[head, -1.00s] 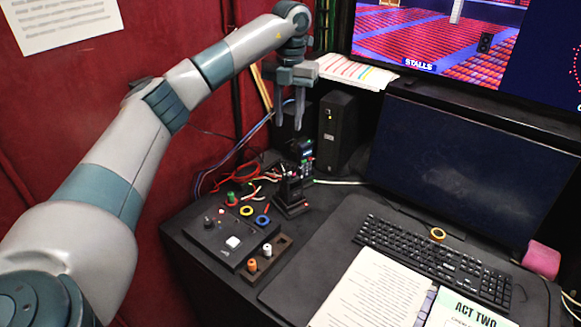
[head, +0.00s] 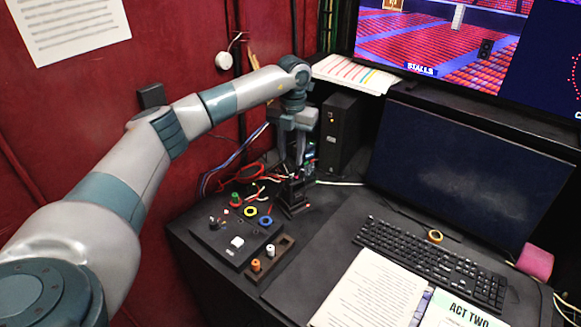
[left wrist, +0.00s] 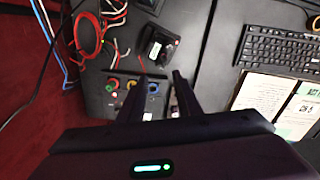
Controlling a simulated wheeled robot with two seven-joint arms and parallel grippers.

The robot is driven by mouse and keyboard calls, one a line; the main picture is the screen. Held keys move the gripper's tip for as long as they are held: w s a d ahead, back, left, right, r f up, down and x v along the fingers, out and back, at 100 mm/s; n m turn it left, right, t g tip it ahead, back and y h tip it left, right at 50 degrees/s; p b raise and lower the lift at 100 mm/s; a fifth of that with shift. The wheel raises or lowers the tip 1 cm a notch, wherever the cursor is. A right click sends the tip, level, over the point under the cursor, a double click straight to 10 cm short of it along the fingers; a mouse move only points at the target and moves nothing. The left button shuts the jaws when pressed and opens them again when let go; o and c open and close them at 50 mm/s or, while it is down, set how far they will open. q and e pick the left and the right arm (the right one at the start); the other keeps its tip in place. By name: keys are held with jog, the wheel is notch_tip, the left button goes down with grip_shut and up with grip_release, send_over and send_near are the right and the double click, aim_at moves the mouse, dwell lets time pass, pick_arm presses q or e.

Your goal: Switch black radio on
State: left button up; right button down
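The black radio (head: 310,153) stands upright in a small black stand (head: 293,203) at the back of the desk, left of the keyboard. A small red light shows at the stand's base. My left gripper (head: 291,162) points down just in front of the radio and partly hides it. In the left wrist view the radio and its stand (left wrist: 158,45) lie just beyond my left fingertips (left wrist: 160,68). Contact with the radio cannot be told. My right gripper is not in view.
A black button box (head: 225,240) with coloured knobs and a white button sits at the desk's left. A small tray (head: 268,262) with orange and white pegs is beside it. Red cables (head: 245,178) lie behind. A black tower (head: 340,130), keyboard (head: 430,252) and papers (head: 370,290) are to the right.

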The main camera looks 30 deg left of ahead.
aim_at(290, 177)
pick_arm(q)
notch_tip(290, 177, down, 6)
jog(key=p, duration=0.2)
jog(key=shift+f+p, duration=0.1)
jog(key=shift+p, duration=0.25)
jog(key=shift+a+f, duration=0.1)
jog(key=shift+f, duration=0.45)
jog(key=shift+c, duration=0.7)
grip_shut()
